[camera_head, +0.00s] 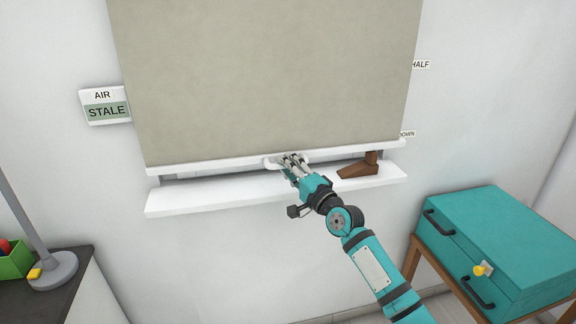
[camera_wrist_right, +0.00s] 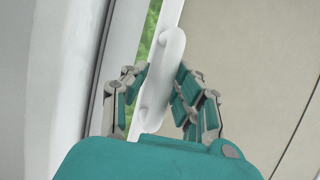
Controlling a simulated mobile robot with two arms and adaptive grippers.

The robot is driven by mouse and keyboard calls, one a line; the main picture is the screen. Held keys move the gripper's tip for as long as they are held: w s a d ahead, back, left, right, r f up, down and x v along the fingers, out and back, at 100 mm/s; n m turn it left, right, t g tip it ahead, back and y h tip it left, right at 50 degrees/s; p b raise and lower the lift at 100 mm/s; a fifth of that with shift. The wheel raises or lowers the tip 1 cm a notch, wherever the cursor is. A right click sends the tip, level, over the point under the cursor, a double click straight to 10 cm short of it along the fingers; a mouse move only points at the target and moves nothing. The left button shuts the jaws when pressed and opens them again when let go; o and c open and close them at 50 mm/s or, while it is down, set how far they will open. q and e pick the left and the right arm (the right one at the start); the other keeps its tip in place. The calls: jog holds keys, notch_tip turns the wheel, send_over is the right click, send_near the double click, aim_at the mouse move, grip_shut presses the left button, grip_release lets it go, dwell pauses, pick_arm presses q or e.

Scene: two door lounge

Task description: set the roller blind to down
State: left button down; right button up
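The beige roller blind (camera_head: 265,75) hangs over nearly the whole window, its white bottom bar (camera_head: 215,164) a little above the sill. The bar's right end is just below the DOWN label (camera_head: 407,133), which it partly hides. My right gripper (camera_head: 289,162) is at the white pull handle (camera_head: 271,162) in the middle of the bar. In the right wrist view the handle (camera_wrist_right: 162,80) stands between the fingers of my right gripper (camera_wrist_right: 160,80), which look closed on it from both sides. My left gripper is not in view.
The HALF label (camera_head: 421,64) is higher on the wall. A brown object (camera_head: 358,169) stands on the white sill (camera_head: 235,192), close to the bar. A teal drawer box (camera_head: 510,245) is at right. An AIR STALE sign (camera_head: 105,106) and a lamp base (camera_head: 55,270) are at left.

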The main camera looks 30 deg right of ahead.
jog(key=shift+o, duration=0.9)
jog(key=shift+r, duration=0.1)
jog(key=v, duration=1.2)
